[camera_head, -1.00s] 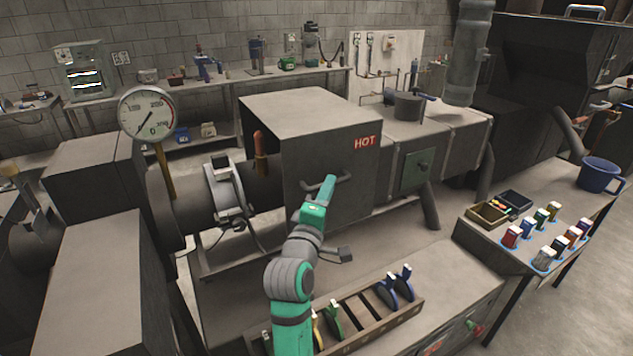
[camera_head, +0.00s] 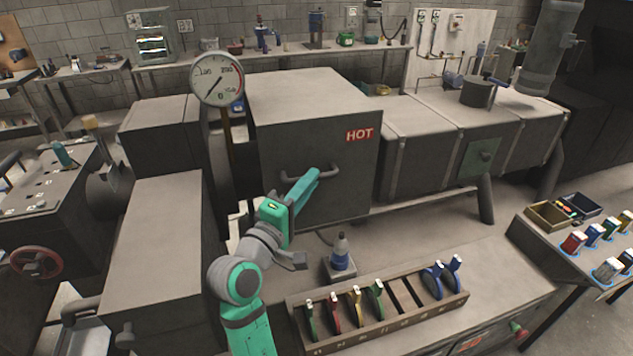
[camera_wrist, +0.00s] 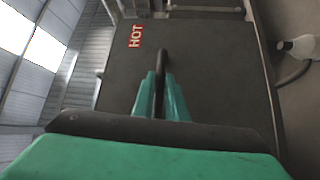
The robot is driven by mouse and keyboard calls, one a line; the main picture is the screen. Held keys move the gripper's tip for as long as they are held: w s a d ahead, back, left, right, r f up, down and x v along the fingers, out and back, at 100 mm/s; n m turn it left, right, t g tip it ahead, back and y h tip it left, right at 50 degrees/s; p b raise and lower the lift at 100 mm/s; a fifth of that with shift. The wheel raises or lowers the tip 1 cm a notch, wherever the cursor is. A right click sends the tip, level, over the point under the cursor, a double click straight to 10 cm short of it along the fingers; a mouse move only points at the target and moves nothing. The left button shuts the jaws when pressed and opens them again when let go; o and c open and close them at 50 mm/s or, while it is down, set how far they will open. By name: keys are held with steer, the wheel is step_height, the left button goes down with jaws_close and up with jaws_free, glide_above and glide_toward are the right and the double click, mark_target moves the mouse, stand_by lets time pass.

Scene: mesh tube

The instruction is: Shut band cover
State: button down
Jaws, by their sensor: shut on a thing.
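The band cover is a large grey box (camera_head: 315,125) with a red HOT label (camera_head: 359,134), in the middle of the head view. Its left edge is close to the gauge post (camera_head: 226,135). The tube and the clamp band on it are hidden, apart from a small pale part low at the cover's left side. The cover's dark bar handle (camera_head: 352,167) is on its front face. My gripper (camera_head: 309,178) is shut on this handle. In the wrist view, its green fingers (camera_wrist: 160,88) close on both sides of the handle bar (camera_wrist: 161,62), with the cover's front face (camera_wrist: 215,75) behind.
A round dial gauge (camera_head: 217,86) stands just left of the cover. A wooden rack (camera_head: 385,325) with coloured handled tools lies in front. A small blue and grey bottle-shaped thing (camera_head: 341,254) stands below the handle. A side table with coloured blocks (camera_head: 597,235) is at the right.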

steer(key=shift+a, duration=0.35)
steer(key=c, duration=1.8)
jaws_free()
steer(key=shift+a, duration=0.1)
steer(key=shift+o, duration=0.2)
